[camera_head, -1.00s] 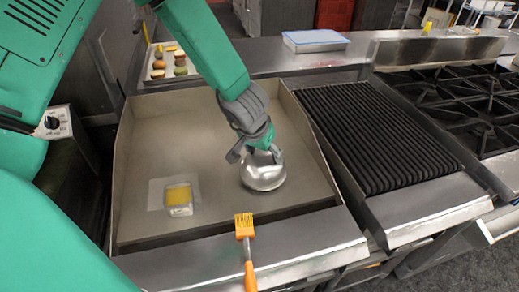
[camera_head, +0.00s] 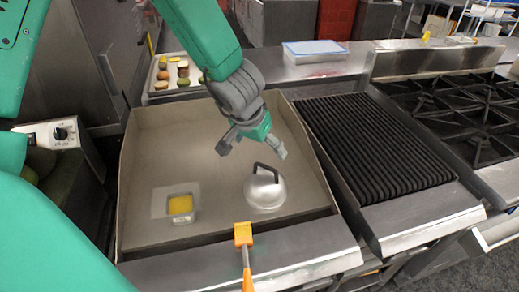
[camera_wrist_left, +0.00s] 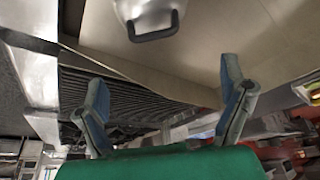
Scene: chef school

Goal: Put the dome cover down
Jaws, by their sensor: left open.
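The silver dome cover (camera_head: 265,192) with a dark loop handle rests on the flat griddle (camera_head: 190,130), right of its middle. In the left wrist view the dome cover (camera_wrist_left: 143,10) shows at the top edge with its handle toward me. My left gripper (camera_head: 252,150) is above and a little behind the dome cover, apart from its handle. Its two fingers are spread and empty, and they also show wide apart in the left wrist view (camera_wrist_left: 165,100). My right gripper is not in view.
A small container of yellow contents (camera_head: 180,206) sits on the griddle's left. An orange-headed brush (camera_head: 243,235) lies over the front ledge. A ridged grill (camera_head: 370,140) and burners (camera_head: 460,105) are to the right. A tray of food (camera_head: 177,75) and a blue-lidded box (camera_head: 315,50) stand behind.

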